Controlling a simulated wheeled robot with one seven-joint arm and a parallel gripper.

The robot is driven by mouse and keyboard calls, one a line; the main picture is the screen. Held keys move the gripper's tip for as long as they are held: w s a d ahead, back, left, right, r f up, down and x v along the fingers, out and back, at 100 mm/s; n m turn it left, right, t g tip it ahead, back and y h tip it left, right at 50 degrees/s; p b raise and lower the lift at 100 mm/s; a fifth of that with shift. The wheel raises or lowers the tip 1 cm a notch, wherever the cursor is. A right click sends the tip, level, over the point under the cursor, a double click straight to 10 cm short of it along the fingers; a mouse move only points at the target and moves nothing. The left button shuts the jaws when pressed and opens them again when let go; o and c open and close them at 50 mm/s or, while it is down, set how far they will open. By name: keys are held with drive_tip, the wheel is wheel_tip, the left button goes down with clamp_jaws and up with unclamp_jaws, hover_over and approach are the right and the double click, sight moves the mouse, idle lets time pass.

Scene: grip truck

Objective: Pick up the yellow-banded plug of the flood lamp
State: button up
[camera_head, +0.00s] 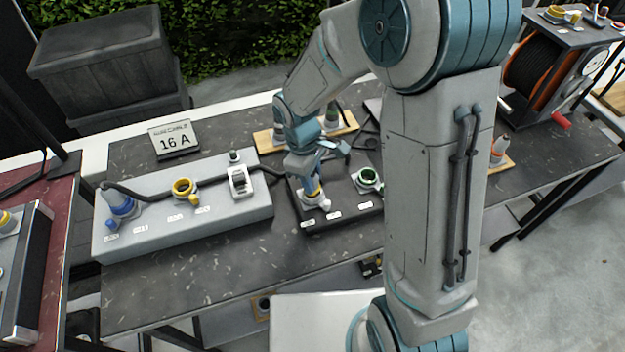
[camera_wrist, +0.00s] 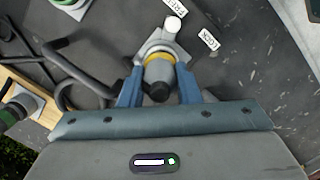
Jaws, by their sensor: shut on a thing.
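The yellow-banded plug (camera_wrist: 159,71) has a grey body, a yellow ring and a dark rear end. It sits at a pale socket flange on the dark socket box (camera_head: 345,213), and it also shows in the head view (camera_head: 312,188), partly covered by my gripper. My gripper (camera_wrist: 158,76) has one blue finger on each side of the plug and is shut on it. The gripper (camera_head: 313,172) points down over the box in the head view. How deep the plug sits in the socket is hidden.
A green-ringed socket (camera_head: 367,177) is right of the plug on the same box. A grey box (camera_head: 165,227) with blue and yellow connectors stands to the left. A wooden board (camera_head: 268,138) with plugs lies behind. A cable reel (camera_head: 545,75) stands at the right.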

sight(317, 177)
drive_tip(key=r, duration=0.3)
drive_tip(key=shift+s+d+r+b, duration=0.25)
drive_tip(key=shift+d+r+b, duration=0.05)
drive_tip(key=shift+d+b, duration=0.1)
drive_tip(key=s+d+r+b, duration=0.1)
drive_tip(key=s+d+r, duration=0.6)
drive_tip(key=d, duration=0.1)
wheel_tip(317, 177, up, 6)
drive_tip(key=p, duration=0.6)
drive_tip(key=shift+d+r, duration=0.15)
drive_tip(key=shift+r, duration=0.05)
drive_tip(key=shift+w, duration=0.1)
drive_tip(key=shift+w+a+f, duration=0.3)
drive_tip(key=shift+a, duration=0.05)
